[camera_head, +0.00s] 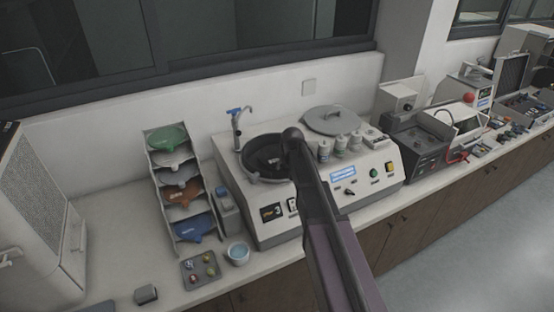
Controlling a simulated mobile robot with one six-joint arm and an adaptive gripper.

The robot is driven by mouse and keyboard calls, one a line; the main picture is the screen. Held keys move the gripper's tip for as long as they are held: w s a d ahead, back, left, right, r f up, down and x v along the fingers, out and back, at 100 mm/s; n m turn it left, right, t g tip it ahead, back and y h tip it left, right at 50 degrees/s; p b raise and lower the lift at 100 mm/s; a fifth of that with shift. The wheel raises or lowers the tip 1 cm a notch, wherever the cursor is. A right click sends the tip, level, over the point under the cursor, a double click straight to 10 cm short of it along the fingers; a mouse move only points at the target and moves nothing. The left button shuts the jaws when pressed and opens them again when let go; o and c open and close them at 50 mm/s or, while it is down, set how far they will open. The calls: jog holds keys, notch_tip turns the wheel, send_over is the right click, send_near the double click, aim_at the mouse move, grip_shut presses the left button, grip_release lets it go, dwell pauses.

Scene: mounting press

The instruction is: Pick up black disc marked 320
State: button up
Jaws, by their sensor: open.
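No marking 320 can be read in the head view. A dark round surface lies inside the black bowl (250,174) of the grinding machine, but I cannot tell whether it is the black disc. A tiered rack (154,170) to the left holds a green disc (168,138), greyish discs (176,175), a brown-orange disc (184,194) and a blue disc (194,227). My dark arm rises from the bottom, and its rounded joint covers the bowl's right side. I cannot make out my gripper's fingers.
The grinding machine (272,230) has a tap (237,125), a grey round lid (332,120), several bottles and buttons. A cup (238,254) and a small tray (187,272) stand near the front edge. Other machines (419,147) fill the right. Left counter has free room.

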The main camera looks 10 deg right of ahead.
dwell(0.5)
grip_shut()
jog(key=shift+r, duration=0.15)
notch_tip(320, 180, up, 3)
jog(key=p, duration=0.3)
jog(key=shift+f, duration=0.2)
jog(key=s+d+r+p, duration=0.1)
jog(key=s, duration=0.7)
jog(key=s+d+r+p, duration=0.1)
jog(key=s+d, duration=0.1)
jog(key=s, duration=0.5)
jog(key=shift+s+d, duration=0.25)
jog(key=shift+s, duration=0.1)
jog(key=shift+s, duration=0.1)
